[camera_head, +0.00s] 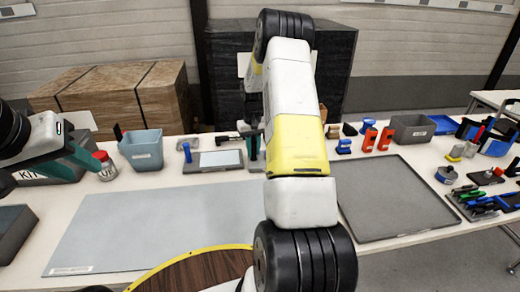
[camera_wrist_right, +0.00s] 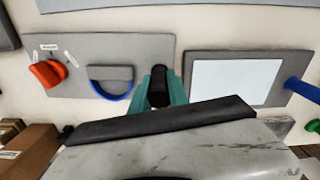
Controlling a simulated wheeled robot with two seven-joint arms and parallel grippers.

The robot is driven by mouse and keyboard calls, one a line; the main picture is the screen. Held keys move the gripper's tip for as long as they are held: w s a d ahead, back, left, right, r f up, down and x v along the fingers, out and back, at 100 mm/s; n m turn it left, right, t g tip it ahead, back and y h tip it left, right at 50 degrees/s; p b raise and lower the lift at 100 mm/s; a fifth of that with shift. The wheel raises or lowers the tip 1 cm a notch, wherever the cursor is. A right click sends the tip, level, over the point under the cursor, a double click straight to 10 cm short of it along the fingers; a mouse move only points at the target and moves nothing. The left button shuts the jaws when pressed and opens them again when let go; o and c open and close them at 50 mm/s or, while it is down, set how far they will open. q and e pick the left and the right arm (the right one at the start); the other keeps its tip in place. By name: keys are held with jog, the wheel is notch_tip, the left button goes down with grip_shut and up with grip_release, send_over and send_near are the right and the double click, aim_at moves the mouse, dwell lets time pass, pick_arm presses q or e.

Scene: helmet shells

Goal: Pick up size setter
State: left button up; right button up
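In the right wrist view, a short black rounded piece (camera_wrist_right: 160,86) stands between the teal fingers of my right gripper (camera_wrist_right: 163,88). It may be the size setter, but I cannot tell for sure. The fingers lie close on both sides of it; whether they press on it is unclear. In the head view my right gripper (camera_head: 253,146) is low over the table, partly hidden by my arm, beside the grey board with a pale panel (camera_head: 222,159). My left gripper (camera_head: 82,160) is open and empty at the left, near a red-lidded jar (camera_head: 106,167).
In the wrist view, a grey board (camera_wrist_right: 135,52) holds a red piece (camera_wrist_right: 47,73) and a blue arc (camera_wrist_right: 114,93). A blue cylinder (camera_head: 187,152) and a grey bin (camera_head: 143,149) stand left of the pale panel. A grey mat (camera_head: 395,200) lies bare at right.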

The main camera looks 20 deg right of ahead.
grip_shut()
dwell(1.3)
